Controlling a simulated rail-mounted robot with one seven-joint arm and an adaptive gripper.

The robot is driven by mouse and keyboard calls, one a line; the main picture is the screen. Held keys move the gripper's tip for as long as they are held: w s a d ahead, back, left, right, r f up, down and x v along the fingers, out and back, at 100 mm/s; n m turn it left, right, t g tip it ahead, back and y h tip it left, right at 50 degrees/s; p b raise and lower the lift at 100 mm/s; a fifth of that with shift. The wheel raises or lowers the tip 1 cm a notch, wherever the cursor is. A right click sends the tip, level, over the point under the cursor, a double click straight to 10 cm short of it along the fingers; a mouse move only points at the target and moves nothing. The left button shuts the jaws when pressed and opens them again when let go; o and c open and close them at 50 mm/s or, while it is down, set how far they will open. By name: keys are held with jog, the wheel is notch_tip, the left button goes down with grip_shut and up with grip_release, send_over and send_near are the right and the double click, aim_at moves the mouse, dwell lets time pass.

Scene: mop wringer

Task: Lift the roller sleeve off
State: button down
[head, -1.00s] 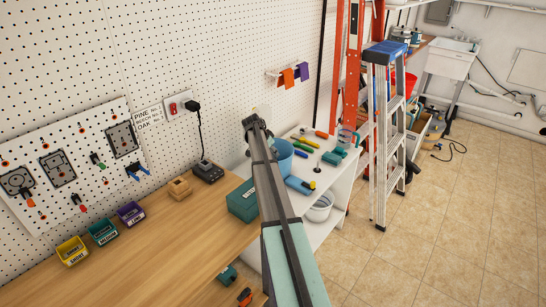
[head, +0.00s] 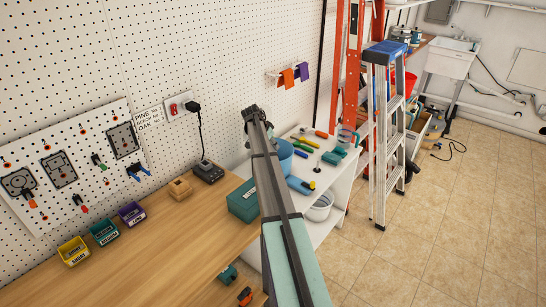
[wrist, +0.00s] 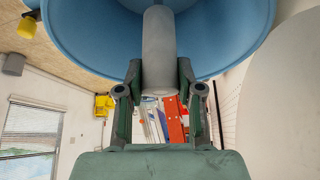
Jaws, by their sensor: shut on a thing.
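The roller sleeve is a pale grey cylinder (wrist: 159,42) in the upper middle of the wrist view. My gripper (wrist: 159,76) is shut on it, with one green finger on each side near its lower end in the picture. The blue bucket (wrist: 95,30) fills the top of the wrist view behind the sleeve; how far the sleeve is inside it I cannot tell. In the head view the bucket (head: 285,155) stands on the white shelf unit, partly behind my arm. My gripper is mostly hidden there, and the sleeve cannot be made out.
Tools lie on the white shelf unit (head: 345,178) right of the bucket. A teal box (head: 242,200) sits at the bench's (head: 165,245) right end. A pegboard wall (head: 225,60) rises close behind. A blue-topped stepladder (head: 385,130) stands to the right, with open tiled floor beyond.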

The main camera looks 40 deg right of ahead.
jog(key=shift+r, duration=1.3)
